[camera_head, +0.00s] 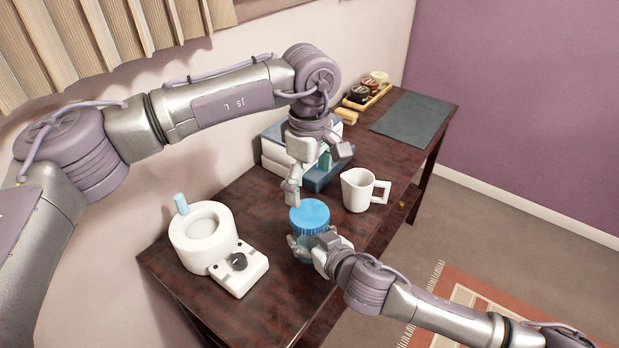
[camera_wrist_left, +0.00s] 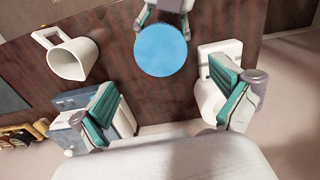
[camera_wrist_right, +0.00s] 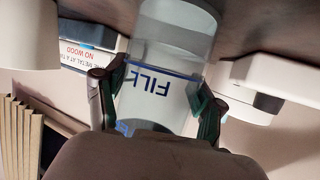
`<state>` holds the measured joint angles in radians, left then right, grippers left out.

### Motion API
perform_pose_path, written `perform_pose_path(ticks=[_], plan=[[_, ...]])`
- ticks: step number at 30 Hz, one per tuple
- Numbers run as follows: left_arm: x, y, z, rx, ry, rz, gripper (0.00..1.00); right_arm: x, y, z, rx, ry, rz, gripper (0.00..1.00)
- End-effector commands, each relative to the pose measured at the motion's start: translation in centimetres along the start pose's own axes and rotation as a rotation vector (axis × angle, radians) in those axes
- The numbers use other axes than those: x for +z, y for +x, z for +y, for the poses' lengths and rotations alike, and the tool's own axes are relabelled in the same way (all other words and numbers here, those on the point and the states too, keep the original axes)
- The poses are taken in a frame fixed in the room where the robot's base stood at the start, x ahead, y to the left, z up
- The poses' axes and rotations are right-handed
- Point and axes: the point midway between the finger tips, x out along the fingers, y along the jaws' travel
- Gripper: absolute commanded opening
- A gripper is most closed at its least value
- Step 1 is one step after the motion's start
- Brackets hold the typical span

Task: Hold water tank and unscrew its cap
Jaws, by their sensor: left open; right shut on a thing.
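The water tank stands on the dark wooden table, with its ribbed blue cap (camera_head: 310,216) on top. My right gripper (camera_head: 318,250) is shut around the tank's body, one finger on each side. My left gripper (camera_head: 308,178) is open and empty, above and behind the cap, apart from it. In the left wrist view its teal finger pads (camera_wrist_left: 165,100) are spread wide, and the round cap (camera_wrist_left: 162,50) lies beyond them.
A white mug (camera_head: 358,190) stands right of the tank. A white appliance (camera_head: 203,240) with a round opening and a knob is at left.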

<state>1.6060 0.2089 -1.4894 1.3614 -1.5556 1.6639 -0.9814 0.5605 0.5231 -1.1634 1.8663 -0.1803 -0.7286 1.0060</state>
Motion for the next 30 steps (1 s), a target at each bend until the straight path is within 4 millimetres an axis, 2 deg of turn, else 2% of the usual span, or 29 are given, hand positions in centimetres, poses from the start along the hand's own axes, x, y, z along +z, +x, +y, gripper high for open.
perform_pose_path(ticks=[5, 12, 18, 22, 30], plan=[[0.0, 0.8, -0.1, -0.003, 0.067, 0.0, 1.0, 0.0, 0.0, 0.0, 0.0, 0.0, 0.001, 0.0], [0.0, 4.5, -0.1, -0.003, 0.065, 0.0, 1.0, 0.0, 0.0, 0.0, 0.0, 0.0, 0.001, 0.0], [0.0, 6.9, 0.0, -0.002, 0.064, 0.001, 1.0, 0.0, 0.0, 0.0, 0.0, 0.0, 0.001, 0.0], [0.0, 7.6, 0.0, -0.001, 0.064, 0.0, 1.0, 0.0, 0.0, 0.0, 0.0, 0.0, 0.001, 0.0], [0.0, 7.7, 0.0, 0.0, 0.063, 0.0, 1.0, 0.0, 0.0, 0.0, 0.001, -0.001, 0.001, 0.0]])
